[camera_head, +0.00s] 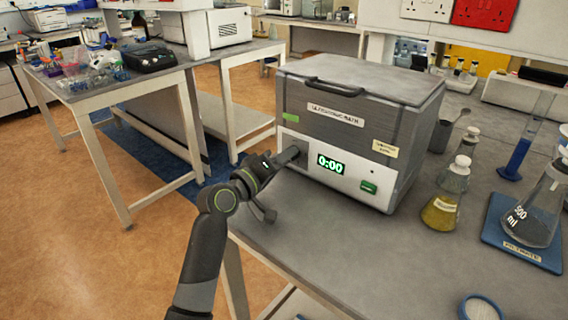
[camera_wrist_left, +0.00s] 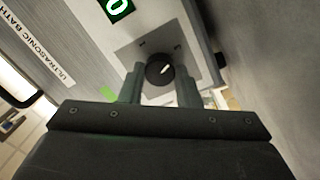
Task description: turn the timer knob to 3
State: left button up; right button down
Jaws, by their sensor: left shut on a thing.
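The ultrasonic bath (camera_head: 345,125) is a grey box with a closed lid and a white front panel on the bench. Its lit green display (camera_head: 330,164) reads 0:00. The timer knob (camera_wrist_left: 158,72) is round and dark with a white pointer line, which points up and right in the left wrist view. My left gripper (camera_head: 296,155) reaches the left part of the panel. In the left wrist view its two fingers (camera_wrist_left: 158,88) are on either side of the knob, shut on it. The gripper hides the knob in the head view. My right gripper is not in view.
A green switch (camera_head: 369,187) is at the panel's lower right.

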pick_arm(q)
jog(key=shift+f+m, duration=0.15)
jog(key=shift+m, duration=0.15)
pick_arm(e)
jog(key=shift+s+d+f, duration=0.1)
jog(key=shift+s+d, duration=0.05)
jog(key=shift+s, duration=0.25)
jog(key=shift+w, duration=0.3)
pick_arm(q)
jog(key=o, duration=1)
jog(key=shift+c, duration=0.2)
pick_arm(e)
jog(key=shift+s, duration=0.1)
pick_arm(q)
jog(key=v, duration=1.6)
jog(key=shift+s+a, duration=0.45)
jog(key=shift+s, duration=0.1)
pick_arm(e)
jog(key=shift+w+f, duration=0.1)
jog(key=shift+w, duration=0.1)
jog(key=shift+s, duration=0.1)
